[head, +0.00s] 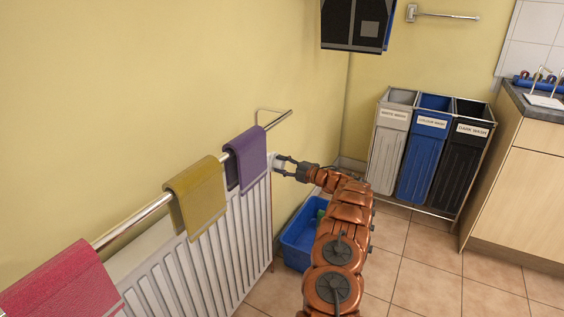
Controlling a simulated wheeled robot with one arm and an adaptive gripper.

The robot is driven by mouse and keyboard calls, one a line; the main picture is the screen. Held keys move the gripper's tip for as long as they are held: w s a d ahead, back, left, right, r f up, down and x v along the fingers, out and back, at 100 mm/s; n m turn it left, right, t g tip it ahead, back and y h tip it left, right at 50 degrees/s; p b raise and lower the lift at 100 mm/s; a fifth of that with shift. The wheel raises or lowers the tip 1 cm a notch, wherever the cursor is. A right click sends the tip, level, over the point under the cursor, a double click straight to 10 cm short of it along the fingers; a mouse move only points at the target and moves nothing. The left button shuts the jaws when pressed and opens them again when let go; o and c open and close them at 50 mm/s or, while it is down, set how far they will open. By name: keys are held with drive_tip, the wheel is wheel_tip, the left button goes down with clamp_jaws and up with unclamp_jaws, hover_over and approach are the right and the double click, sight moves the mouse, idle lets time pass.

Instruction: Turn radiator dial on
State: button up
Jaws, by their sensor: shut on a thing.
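The white radiator (195,262) stands along the left wall. Its dial (278,163) is a small white knob at the radiator's far upper end, mostly covered by my gripper. My gripper (281,166) reaches it from the right, with its dark fingers on either side of the knob, shut on it. The dial's markings and setting are too small to see.
A metal rail (130,222) above the radiator carries purple (247,160), yellow (197,192) and red towels (62,290). A blue tub (297,240) sits on the floor below my arm. Laundry bins (427,150) and a counter (510,200) stand at right.

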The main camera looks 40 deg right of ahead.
idle(0.5)
drive_tip(key=o, duration=1.1)
drive_tip(key=shift+o, duration=0.2)
drive_tip(key=v, duration=1.2)
drive_tip(key=shift+f, duration=0.1)
